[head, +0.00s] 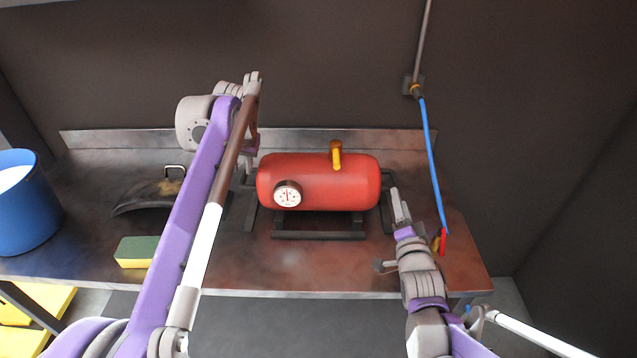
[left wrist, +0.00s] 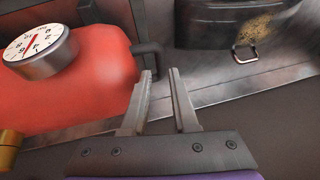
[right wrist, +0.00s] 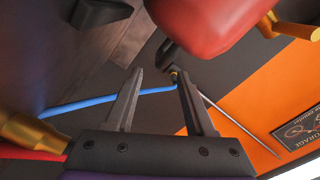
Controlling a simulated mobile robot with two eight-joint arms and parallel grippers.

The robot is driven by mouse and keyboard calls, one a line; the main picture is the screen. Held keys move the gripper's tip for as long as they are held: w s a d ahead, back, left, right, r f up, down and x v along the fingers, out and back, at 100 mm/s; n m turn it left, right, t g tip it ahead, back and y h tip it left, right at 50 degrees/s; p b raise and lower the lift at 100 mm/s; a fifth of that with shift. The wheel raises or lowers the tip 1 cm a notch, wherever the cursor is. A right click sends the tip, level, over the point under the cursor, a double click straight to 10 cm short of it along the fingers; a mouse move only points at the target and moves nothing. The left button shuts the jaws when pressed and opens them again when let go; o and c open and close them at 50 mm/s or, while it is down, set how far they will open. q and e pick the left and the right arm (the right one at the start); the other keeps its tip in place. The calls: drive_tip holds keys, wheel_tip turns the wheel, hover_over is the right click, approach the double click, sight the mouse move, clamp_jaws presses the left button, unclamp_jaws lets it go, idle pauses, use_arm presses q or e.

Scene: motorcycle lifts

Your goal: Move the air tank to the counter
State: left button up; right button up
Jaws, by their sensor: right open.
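The red air tank (head: 318,180), with a white dial gauge and a brass-yellow fitting on top, lies sideways with its dark frame on the metal counter (head: 290,278). It also shows in the left wrist view (left wrist: 85,85) and at the top of the right wrist view (right wrist: 210,22). My left gripper (head: 247,168) is by the tank's left end, partly hidden by its arm; its jaws (left wrist: 160,73) are apart with nothing between them. My right gripper (head: 398,195) is just right of the tank's right end, open and empty (right wrist: 158,75).
A blue bucket (head: 22,210), a yellow-green sponge (head: 136,251) and a dark curved part with a handle (head: 150,198) are on the counter's left side. A blue hose (head: 432,160) hangs from the wall behind my right gripper. The counter's front middle is clear.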

sight(242, 179)
use_arm(q)
drive_tip(key=x, duration=0.7)
drive_tip(key=shift+w+f, duration=0.25)
drive_tip(key=shift+f, duration=0.05)
use_arm(e)
drive_tip(key=w, duration=0.8)
drive_tip(key=shift+a, duration=0.1)
drive_tip(key=shift+s, duration=0.1)
use_arm(q)
drive_tip(key=c, duration=0.4)
use_arm(e)
drive_tip(key=c, duration=0.4)
use_arm(q)
drive_tip(key=shift+a, duration=0.1)
clamp_jaws()
use_arm(e)
drive_tip(key=c, duration=0.5)
use_arm(q)
drive_tip(key=shift+s, duration=0.1)
use_arm(e)
drive_tip(key=shift+f, duration=0.1)
clamp_jaws()
use_arm(q)
drive_tip(key=shift+a, duration=0.2)
use_arm(e)
drive_tip(key=shift+s, duration=0.1)
